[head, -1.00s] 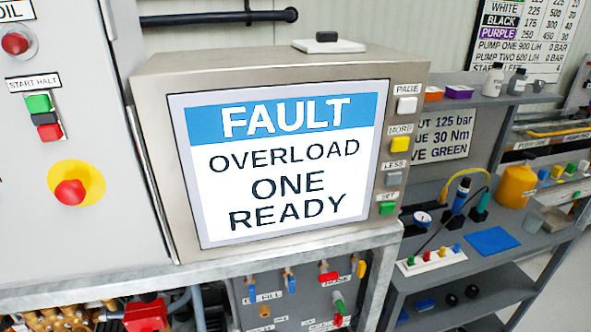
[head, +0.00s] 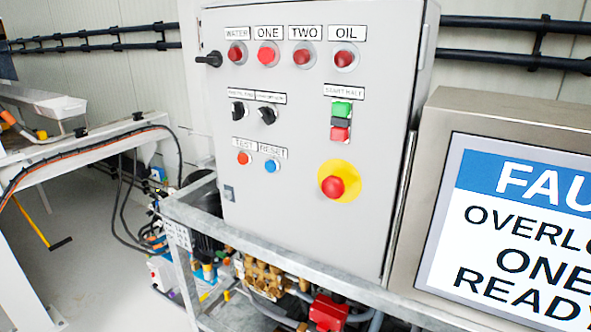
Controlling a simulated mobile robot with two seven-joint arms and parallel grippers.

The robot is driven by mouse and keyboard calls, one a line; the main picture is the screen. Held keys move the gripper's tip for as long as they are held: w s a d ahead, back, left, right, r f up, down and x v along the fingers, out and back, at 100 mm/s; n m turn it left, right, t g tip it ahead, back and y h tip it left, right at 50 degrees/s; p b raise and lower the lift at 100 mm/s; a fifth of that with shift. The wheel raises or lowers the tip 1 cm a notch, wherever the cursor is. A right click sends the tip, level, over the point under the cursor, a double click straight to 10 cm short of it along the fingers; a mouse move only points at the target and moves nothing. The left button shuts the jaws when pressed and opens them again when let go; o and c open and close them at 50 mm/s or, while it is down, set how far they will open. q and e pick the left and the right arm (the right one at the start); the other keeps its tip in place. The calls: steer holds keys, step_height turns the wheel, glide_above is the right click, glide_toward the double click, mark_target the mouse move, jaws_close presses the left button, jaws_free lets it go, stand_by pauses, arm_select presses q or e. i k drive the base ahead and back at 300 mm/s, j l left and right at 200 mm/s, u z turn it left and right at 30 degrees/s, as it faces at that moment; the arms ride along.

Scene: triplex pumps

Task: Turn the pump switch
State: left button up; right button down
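The grey control cabinet (head: 300,208) stands in the middle of the head view. Two black rotary switches sit side by side on its door, a left one (head: 238,109) and a right one (head: 267,115). Small labels above them are too blurred to read surely. Another black handle (head: 209,59) sticks out at the cabinet's upper left edge. Neither of my grippers shows in the head view.
Red lamps (head: 302,56) line the door's top. A start/halt button block (head: 341,121), a red emergency stop (head: 334,187), and test (head: 243,158) and reset (head: 272,166) buttons are below. A fault screen (head: 520,230) stands right. A metal frame rail (head: 300,262) runs in front.

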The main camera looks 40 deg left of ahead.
mark_target(238, 110)
steer(key=u, duration=1.5)
